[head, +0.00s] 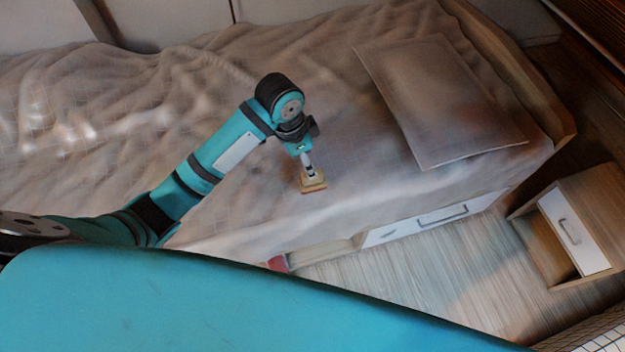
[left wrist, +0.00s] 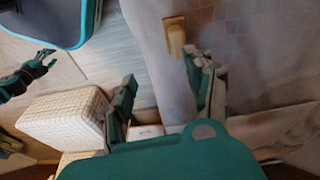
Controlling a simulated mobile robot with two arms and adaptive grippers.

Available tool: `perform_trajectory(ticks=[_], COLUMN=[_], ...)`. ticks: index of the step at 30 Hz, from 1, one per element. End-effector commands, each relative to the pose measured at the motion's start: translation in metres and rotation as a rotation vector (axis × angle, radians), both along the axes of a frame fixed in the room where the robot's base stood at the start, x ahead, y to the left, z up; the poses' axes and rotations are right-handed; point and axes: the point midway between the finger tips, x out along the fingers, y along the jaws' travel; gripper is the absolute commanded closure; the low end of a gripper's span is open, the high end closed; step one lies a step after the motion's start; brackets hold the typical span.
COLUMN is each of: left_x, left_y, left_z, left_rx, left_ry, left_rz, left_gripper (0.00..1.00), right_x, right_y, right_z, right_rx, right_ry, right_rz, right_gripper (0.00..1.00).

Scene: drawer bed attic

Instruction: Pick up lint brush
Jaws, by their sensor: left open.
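The lint brush (head: 313,185) is a small tan block with a reddish edge, lying on the bed's front part in the head view. In the left wrist view the brush (left wrist: 175,38) shows as a yellowish block with a brown end, near the tip of the right-hand finger. My left gripper (head: 308,170) points down just above the brush in the head view. Its fingers are spread wide in the left wrist view (left wrist: 161,68), and nothing is between them. Whether a finger touches the brush is unclear. My right gripper (left wrist: 45,60) shows small at the left of the wrist view, apart from the brush.
The brush is on a rumpled beige bed (head: 230,210), with a pillow (head: 440,100) to its right. A white drawer front (head: 430,222) is under the bed. A wooden nightstand (head: 575,225) stands at the right. The bedding around the brush is clear.

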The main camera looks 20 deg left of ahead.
Motion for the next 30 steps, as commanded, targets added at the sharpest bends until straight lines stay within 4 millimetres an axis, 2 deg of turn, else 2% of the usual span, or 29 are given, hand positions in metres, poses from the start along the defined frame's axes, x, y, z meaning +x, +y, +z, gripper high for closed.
perform_trajectory(ticks=[1, 3, 6, 8, 11, 18, 24, 30], left_x=[0.012, 0.021, 0.028, 0.030, 0.031, 0.034, 0.037, 0.039], left_y=[0.006, 0.012, 0.018, 0.019, 0.019, 0.013, 0.009, 0.007], left_z=[0.012, 0.024, 0.035, 0.036, 0.025, -0.027, -0.065, -0.081], left_rx=[0.020, 0.039, 0.058, 0.063, 0.065, 0.063, 0.063, 0.064], left_ry=[-0.001, 0.010, 0.024, 0.030, 0.037, 0.037, 0.035, 0.031], left_rz=[-0.025, -0.056, -0.085, -0.094, -0.100, -0.098, -0.096, -0.099], left_gripper=[0.46, 0.46, 0.46, 0.46, 0.46, 0.46, 0.46, 0.46], right_x=[0.007, 0.012, 0.013, 0.012, 0.008, -0.002, -0.002, -0.001], right_y=[0.000, 0.000, -0.002, -0.003, -0.006, -0.010, -0.010, -0.010], right_z=[0.000, 0.000, 0.000, -0.001, -0.002, -0.008, -0.012, -0.013], right_rx=[0.001, 0.001, -0.001, -0.003, -0.006, -0.011, -0.011, -0.012], right_ry=[-0.011, -0.019, -0.021, -0.019, -0.014, 0.004, 0.004, 0.002], right_rz=[0.000, 0.001, 0.002, 0.002, 0.002, 0.003, 0.003, 0.002], right_gripper=[0.60, 0.60, 0.60, 0.60, 0.60, 0.60, 0.60, 0.60])
